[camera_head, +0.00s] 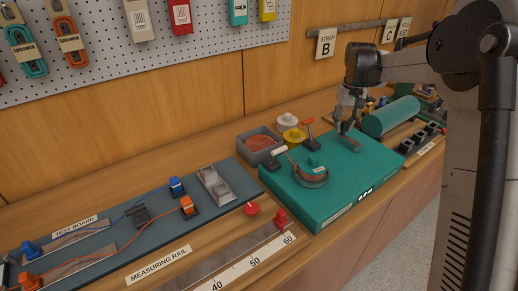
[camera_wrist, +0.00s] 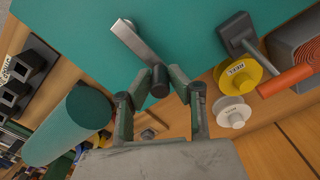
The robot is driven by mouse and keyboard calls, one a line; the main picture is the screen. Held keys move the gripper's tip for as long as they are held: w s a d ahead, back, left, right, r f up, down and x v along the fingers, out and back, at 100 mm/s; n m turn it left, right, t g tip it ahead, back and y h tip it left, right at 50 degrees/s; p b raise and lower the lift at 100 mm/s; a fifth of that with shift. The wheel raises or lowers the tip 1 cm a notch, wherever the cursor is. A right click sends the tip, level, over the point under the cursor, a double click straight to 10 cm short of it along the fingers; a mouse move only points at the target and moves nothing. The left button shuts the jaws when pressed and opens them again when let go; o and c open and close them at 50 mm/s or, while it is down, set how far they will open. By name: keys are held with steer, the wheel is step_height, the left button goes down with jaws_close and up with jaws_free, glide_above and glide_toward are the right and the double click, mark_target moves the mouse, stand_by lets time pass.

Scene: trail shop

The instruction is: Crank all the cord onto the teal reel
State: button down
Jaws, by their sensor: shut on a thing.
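A teal-hubbed reel (camera_head: 316,163) sits on the teal base box (camera_head: 345,212), with orange cord (camera_head: 297,168) around it and a dark rim below. A short cord run reaches back-left toward a white-topped post (camera_head: 279,153). My gripper (camera_head: 345,131) is low over the back right of the box, apart from the reel. In the wrist view my gripper (camera_wrist: 160,84) is shut on the dark knob (camera_wrist: 160,89) of a crank, at the end of its silver arm (camera_wrist: 130,40). The reel is out of the wrist view.
An orange-topped post (camera_head: 309,131) stands behind the reel. Yellow (camera_head: 293,134) and white (camera_head: 287,120) spools and a grey bin (camera_head: 255,133) are behind the box. A teal roll (camera_head: 392,116) lies to the right. The test board (camera_head: 125,222) and measuring rail (camera_head: 240,264) are left.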

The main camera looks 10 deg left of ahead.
steer(key=shift+w+d, duration=0.4)
steer(key=shift+d, duration=0.45)
steer(key=shift+w+d, duration=0.4)
steer(key=shift+d, duration=0.45)
steer(key=shift+s+d+f, duration=0.1)
steer(key=shift+s+d, duration=0.1)
steer(key=shift+d, duration=1.45)
steer(key=shift+s+d+b, duration=0.35)
steer(key=shift+d, duration=0.25)
steer(key=shift+s+d, duration=0.6)
steer(key=shift+d, duration=0.1)
steer(key=shift+s+d+b, duration=0.2)
steer(key=shift+s+d, duration=0.15)
steer(key=shift+s, duration=0.4)
steer(key=shift+s+d+b, duration=0.2)
steer(key=shift+s+d, duration=0.1)
steer(key=shift+s, duration=0.4)
steer(key=shift+s, duration=0.1)
